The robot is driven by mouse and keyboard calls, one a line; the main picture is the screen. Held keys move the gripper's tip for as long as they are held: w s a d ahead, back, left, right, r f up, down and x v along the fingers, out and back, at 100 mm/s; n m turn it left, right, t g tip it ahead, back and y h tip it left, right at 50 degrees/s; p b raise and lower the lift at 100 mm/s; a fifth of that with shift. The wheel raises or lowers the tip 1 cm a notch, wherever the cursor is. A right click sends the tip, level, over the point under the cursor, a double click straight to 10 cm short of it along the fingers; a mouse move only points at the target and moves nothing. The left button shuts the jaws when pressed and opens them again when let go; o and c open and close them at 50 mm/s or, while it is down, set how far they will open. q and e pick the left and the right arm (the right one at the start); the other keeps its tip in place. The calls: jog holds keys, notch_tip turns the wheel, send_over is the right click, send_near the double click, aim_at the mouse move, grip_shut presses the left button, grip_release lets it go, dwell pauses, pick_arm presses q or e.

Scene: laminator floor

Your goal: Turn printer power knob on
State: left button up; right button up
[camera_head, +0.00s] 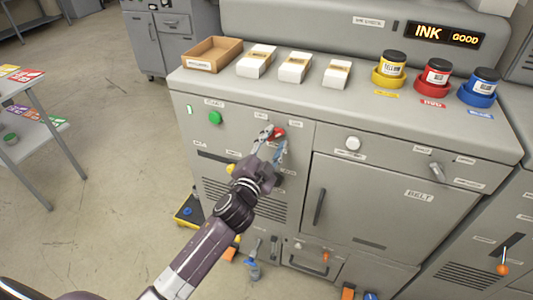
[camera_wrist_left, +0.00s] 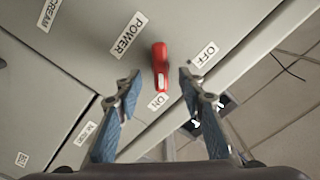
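The red power knob (camera_head: 278,133) sits on the upper left front of the grey printer cabinet (camera_head: 350,190). In the left wrist view the knob (camera_wrist_left: 160,66) is a red bar, with the labels POWER, OFF and ON around it. Its lower end in that view lies close to the ON label (camera_wrist_left: 158,102). My left gripper (camera_head: 273,142) is open at the panel. In the wrist view its two blue-padded fingers (camera_wrist_left: 160,76) stand one on each side of the knob, with visible gaps. Contact is not visible. My right gripper is not in view.
A green button (camera_head: 215,118) is left of the knob, a white knob (camera_head: 353,143) right. A cardboard tray (camera_head: 212,54), white boxes and yellow, red and blue ink jars stand on top. A side table (camera_head: 40,130) stands left; floor between is mostly clear.

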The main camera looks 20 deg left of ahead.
pick_arm(q)
jog(key=s, duration=1)
jog(key=shift+s+a, duration=0.2)
jog(key=shift+s, duration=0.1)
jog(key=s+a+f+n+g, duration=0.1)
jog(key=s+f+g, duration=0.25)
jog(key=f, duration=0.95)
jog(key=s+f+n+g, duration=0.15)
jog(key=s+f, duration=0.25)
jog(key=f, duration=0.8)
jog(key=s+a+f+n+g, duration=0.1)
jog(key=s+f+g, duration=0.2)
jog(key=f, duration=1)
jog(key=s+f+n+g, duration=0.1)
jog(key=s+f+g, duration=0.3)
jog(key=s+f, duration=1)
jog(key=s+a+f+n+g, duration=0.1)
jog(key=s+f, duration=0.3)
jog(key=s, duration=0.7)
jog(key=s+a+f+n+g, duration=0.1)
jog(key=s+f+g, duration=0.3)
jog(key=s, duration=0.8)
jog(key=shift+f+n+y, duration=0.3)
jog(key=shift+f+n, duration=0.05)
jog(key=shift+f, duration=0.2)
